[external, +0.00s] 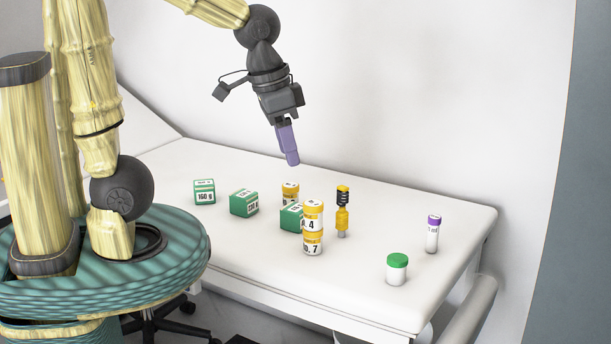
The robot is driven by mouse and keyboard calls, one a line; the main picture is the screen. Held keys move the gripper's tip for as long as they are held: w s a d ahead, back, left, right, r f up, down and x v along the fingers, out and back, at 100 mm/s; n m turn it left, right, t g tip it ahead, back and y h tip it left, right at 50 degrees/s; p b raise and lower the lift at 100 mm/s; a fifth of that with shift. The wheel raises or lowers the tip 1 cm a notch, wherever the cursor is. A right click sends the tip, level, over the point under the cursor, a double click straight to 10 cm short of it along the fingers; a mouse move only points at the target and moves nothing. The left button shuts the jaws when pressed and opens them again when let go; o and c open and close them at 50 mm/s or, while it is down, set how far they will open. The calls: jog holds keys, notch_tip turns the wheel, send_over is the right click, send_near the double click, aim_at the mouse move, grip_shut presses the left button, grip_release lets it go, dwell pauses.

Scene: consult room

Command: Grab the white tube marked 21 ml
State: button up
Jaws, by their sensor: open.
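A slim white tube with a purple cap (432,236) stands upright near the right end of the white table. Its side has small dark marks that are too small to read. My gripper (291,160), with purple fingers, hangs over the back part of the table, pointing down and slightly right. It is well to the left of the white tube and higher. It is open, with nothing seen in it; one finger largely hides the other from this side.
A white jar with green lid (396,269) stands left of and in front of the tube. The white table (455,212) is bare around the tube.

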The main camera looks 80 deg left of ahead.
jog(key=w+a+f+m+t+y, duration=0.2)
jog(key=w+a+f+m, duration=0.1)
jog(key=w+a+f, duration=0.5)
jog(key=w+a+f+m+t+y, duration=0.1)
jog(key=w+a+f+m+y, duration=0.2)
jog(key=a+f, duration=0.5)
jog(key=w+a+r+m+t+y+b, duration=0.1)
jog(key=w+a+r+m+t+y, duration=0.15)
jog(key=a, duration=0.55)
jog(key=w+a+r+m+t+y, duration=0.1)
jog(key=w+r+m+t, duration=0.35)
jog(key=m, duration=0.75)
jog(key=w+d+r+m+t+h, duration=0.2)
jog(key=d+r+m+t+h, duration=0.4)
jog(key=d+r+m, duration=0.6)
jog(key=f, duration=1.1)
jog(key=f+m, duration=0.1)
jog(key=f, duration=0.9)
jog(key=a+f+m, duration=0.1)
jog(key=f, duration=1)
jog(key=shift+s+f+g+h+b, duration=0.2)
jog(key=shift+f+g+h+b, duration=0.1)
jog(key=shift+f+h+b, duration=0.1)
